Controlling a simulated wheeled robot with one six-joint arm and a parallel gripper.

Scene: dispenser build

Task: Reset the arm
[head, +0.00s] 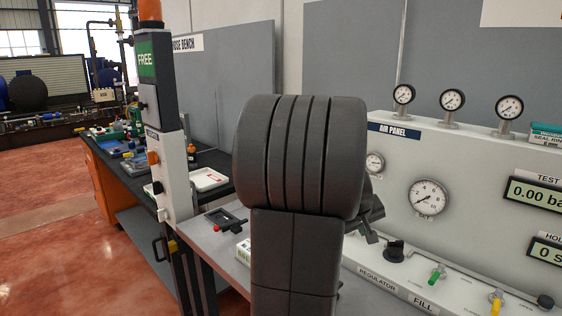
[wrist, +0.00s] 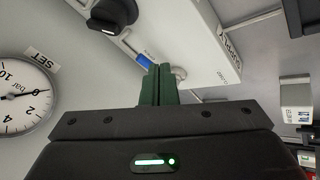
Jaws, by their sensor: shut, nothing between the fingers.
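My gripper shows in the wrist view (wrist: 158,84), with its two green fingers shut together and nothing held between them. In that view it is close to the air panel, near a blue-marked valve (wrist: 145,60) and the black regulator knob (wrist: 112,14). In the head view my dark arm stands upright in the middle and hides part of the air panel (head: 455,160). The gripper itself is mostly hidden behind the arm there.
The panel carries a large gauge (head: 428,198), a regulator knob (head: 394,251), a green valve handle (head: 437,272) and a yellow one (head: 496,300). A grey post with a FREE sign (head: 147,60) stands left. A dark bench (head: 125,170) holds several items. Red floor (head: 50,240) is clear at left.

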